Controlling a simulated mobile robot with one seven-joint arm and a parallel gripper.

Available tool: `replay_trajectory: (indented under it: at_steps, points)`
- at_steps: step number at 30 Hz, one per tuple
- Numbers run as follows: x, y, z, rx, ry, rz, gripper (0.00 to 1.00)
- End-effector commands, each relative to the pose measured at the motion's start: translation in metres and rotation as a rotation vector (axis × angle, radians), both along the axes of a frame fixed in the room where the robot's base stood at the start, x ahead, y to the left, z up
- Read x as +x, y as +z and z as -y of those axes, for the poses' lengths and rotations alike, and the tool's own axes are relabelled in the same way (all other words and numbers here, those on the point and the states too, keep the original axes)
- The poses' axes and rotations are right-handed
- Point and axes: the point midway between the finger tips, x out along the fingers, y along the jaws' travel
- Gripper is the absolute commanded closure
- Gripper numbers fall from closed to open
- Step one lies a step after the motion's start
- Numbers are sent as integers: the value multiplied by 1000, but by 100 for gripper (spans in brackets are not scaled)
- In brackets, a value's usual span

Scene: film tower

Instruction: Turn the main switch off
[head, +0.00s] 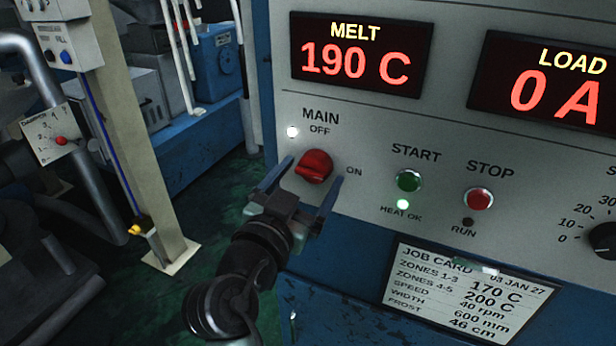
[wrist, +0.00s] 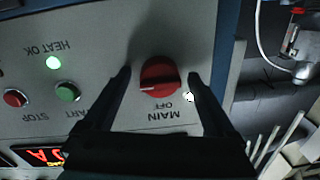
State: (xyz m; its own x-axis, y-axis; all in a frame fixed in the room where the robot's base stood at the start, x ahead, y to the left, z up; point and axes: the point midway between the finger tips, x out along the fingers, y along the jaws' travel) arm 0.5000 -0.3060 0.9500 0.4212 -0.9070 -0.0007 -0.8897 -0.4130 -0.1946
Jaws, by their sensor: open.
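The main switch (head: 314,166) is a red rotary knob on the grey panel, with OFF printed above it and ON to its right. Its raised grip lies roughly crosswise, in line with ON rather than upright toward OFF. It also shows in the wrist view (wrist: 160,77), where the panel appears upside down. My gripper (head: 313,172) is open in front of the knob, with one finger on each side. In the wrist view the fingertips (wrist: 159,74) flank the knob with gaps, and I see no contact.
A lit white lamp (head: 292,132) is beside OFF. The green START button (head: 409,181), lit HEAT OK lamp (head: 403,204) and red STOP button (head: 478,199) are to the right. Displays above read 190 C and 0 A. A job card (head: 460,292) hangs below. A cream post (head: 135,130) stands left.

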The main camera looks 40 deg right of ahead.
Motion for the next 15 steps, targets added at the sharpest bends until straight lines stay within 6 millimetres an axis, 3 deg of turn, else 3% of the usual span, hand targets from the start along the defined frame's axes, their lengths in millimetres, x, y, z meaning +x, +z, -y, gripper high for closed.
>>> replay_trajectory:
  at_steps: [4, 15]
  points:
    - [0, 0, 0, 0, 0, 0, 11]
    - [0, 0, 0, 0, -1, 0, 78]
